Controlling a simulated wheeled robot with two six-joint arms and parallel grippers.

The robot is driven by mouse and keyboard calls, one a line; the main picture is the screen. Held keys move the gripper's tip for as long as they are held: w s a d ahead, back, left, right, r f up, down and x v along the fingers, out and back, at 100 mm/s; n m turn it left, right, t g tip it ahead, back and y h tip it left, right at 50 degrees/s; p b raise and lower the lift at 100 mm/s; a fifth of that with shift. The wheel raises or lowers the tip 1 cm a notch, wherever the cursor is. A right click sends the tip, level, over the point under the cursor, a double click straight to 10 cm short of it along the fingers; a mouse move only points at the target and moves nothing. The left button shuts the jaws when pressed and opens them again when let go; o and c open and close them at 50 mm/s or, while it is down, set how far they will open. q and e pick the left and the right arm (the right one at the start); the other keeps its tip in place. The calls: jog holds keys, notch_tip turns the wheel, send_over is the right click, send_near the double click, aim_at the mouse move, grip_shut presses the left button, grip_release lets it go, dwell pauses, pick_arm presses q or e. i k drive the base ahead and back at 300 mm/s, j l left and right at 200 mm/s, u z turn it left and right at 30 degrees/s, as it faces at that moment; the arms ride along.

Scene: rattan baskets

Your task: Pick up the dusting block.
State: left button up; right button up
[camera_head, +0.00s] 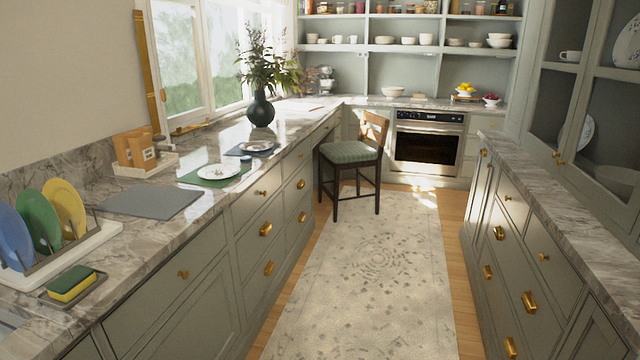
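A small yellow block with a dark green top (71,285), like a sponge, lies on a dark shallow tray (97,284) at the front left of the left counter. It is the only thing in view that looks like a dusting block. Neither of my grippers shows in the head view.
A white dish rack (95,240) with blue, green and yellow plates stands just behind the block. A grey mat (150,201) lies farther along the left counter (150,248).

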aim_at(246, 159)
jog(key=i, duration=1.95)
jog(key=i+u, duration=0.15)
jog(key=i, duration=0.4)
jog(key=i+l+u, duration=0.1)
jog(key=i, duration=0.45)
jog(key=i+l+u, duration=0.15)
jog(key=i, duration=0.35)
